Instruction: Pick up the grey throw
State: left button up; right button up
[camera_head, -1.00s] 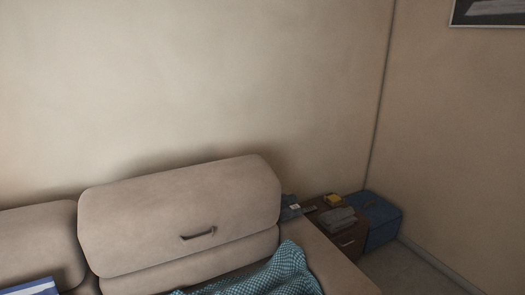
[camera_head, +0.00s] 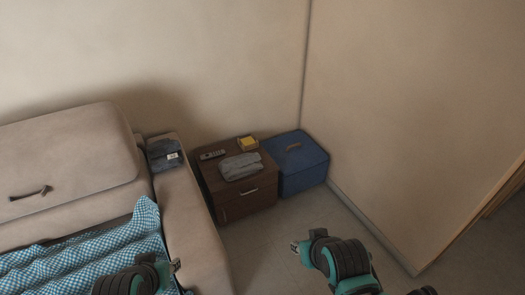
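A folded grey cloth, which looks like the grey throw (camera_head: 240,166), lies on top of a dark brown nightstand (camera_head: 232,207) beside the sofa. My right gripper (camera_head: 296,247) is in front of the nightstand and lower right of the throw, apart from it. My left gripper (camera_head: 174,268) is at the bottom, over or near the sofa's front and the checked cloth. Both grippers are small and dark here, and their finger gaps cannot be made out. No cloth shows in the right one.
A remote (camera_head: 212,155) and a yellow item (camera_head: 247,142) share the nightstand top. A blue box (camera_head: 302,164) stands right of it. A dark folded garment (camera_head: 165,154) lies on the sofa arm (camera_head: 192,215). A blue checked cloth (camera_head: 90,255) covers the seat. Floor (camera_head: 265,245) in front is clear.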

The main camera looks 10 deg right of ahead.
aim_at(238, 166)
jog(key=i+l, duration=0.2)
jog(key=l, duration=0.15)
jog(key=i+l, duration=0.15)
jog(key=l, duration=0.2)
jog(key=i+l, duration=0.2)
jog(key=l, duration=0.15)
jog(key=i+l, duration=0.15)
jog(key=l, duration=0.2)
jog(key=i+l, duration=0.1)
jog(key=i, duration=0.9)
jog(key=i+j, duration=0.2)
jog(key=i+u, duration=0.05)
